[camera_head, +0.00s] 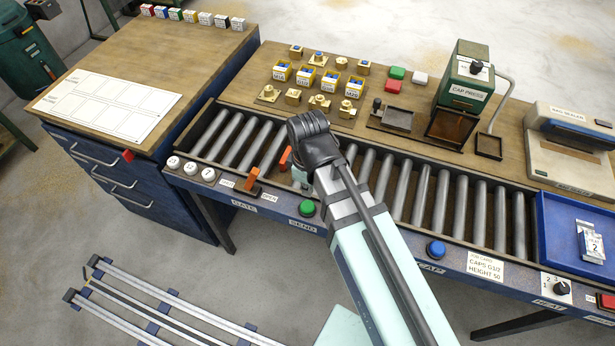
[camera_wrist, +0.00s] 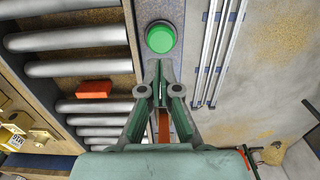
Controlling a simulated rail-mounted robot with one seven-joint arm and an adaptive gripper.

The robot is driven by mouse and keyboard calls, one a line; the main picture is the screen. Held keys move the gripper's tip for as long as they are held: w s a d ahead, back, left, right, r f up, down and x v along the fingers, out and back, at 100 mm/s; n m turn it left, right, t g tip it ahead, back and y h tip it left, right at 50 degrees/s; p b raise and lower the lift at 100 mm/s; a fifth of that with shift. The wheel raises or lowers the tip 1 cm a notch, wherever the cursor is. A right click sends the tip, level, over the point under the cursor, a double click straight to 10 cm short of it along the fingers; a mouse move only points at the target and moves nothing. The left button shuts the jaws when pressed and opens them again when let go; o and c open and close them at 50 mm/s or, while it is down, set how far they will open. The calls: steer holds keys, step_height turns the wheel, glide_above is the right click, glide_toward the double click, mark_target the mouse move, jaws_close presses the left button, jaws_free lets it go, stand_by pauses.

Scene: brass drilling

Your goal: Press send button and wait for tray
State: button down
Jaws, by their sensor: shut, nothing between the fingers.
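The green send button (camera_head: 307,208) sits on the blue front rail of the conveyor, above a SEND label. In the wrist view the send button (camera_wrist: 161,38) is just beyond my fingertips, with a small gap between them in the picture; I cannot tell if they touch it. My gripper (camera_wrist: 161,66) is shut and empty, pointing toward the button. In the head view my gripper (camera_head: 300,180) is mostly hidden behind my arm. A blue tray (camera_head: 560,222) is at the right end of the conveyor, with small labelled packets in it. No tray shows on the visible rollers near the button.
An orange gate lever (camera_head: 253,178) stands left of the button; an orange block (camera_wrist: 95,89) is over the rollers. A blue button (camera_head: 435,249) is farther right on the rail. The cap press (camera_head: 466,80) and brass fittings stand behind the conveyor. Metal rails lie below.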

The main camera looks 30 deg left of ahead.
mark_target(307, 205)
steer(key=shift+f+p, duration=0.75)
steer(key=shift+f, duration=2.4)
steer(key=shift+f, duration=0.1)
